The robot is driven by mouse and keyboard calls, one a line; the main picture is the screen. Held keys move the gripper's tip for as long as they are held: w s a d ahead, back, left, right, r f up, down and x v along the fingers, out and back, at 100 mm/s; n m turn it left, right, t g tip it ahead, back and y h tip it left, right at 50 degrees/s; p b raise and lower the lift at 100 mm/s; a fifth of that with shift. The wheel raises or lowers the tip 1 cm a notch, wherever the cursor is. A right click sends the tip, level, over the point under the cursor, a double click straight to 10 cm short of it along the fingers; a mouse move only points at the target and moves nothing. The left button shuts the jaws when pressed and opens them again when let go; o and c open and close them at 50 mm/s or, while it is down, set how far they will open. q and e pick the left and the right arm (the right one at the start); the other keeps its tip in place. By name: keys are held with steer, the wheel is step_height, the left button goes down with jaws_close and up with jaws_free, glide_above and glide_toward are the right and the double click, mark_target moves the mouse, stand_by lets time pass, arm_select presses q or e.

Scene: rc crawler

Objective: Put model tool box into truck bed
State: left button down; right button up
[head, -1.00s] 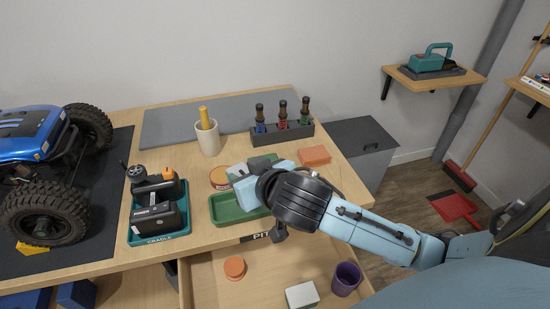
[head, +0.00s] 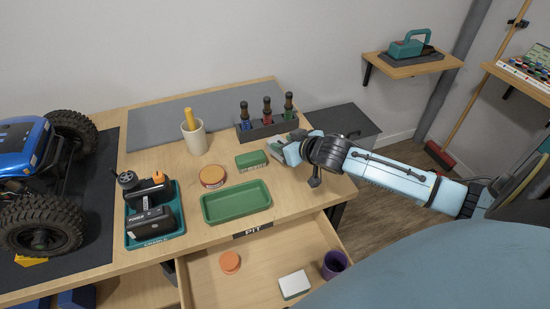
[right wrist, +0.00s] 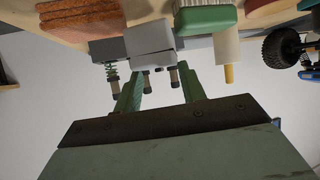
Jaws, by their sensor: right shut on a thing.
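The blue model truck (head: 26,152) stands at the far left of the head view, cut off by the picture edge, with big black tyres. My left gripper is not in view.
A bottle rack (head: 266,129) is behind. An open drawer (head: 262,284) juts out in front.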

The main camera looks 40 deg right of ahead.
steer(key=shift+f, duration=0.7)
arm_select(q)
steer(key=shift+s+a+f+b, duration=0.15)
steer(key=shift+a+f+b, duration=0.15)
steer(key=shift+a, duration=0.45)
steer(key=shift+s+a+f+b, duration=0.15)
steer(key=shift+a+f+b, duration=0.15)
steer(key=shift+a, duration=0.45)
arm_select(e)
steer(key=shift+f, duration=1.55)
steer(key=shift+f, duration=0.15)
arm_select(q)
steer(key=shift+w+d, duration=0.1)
arm_select(e)
steer(key=o, duration=1.3)
steer(key=shift+c, duration=0.2)
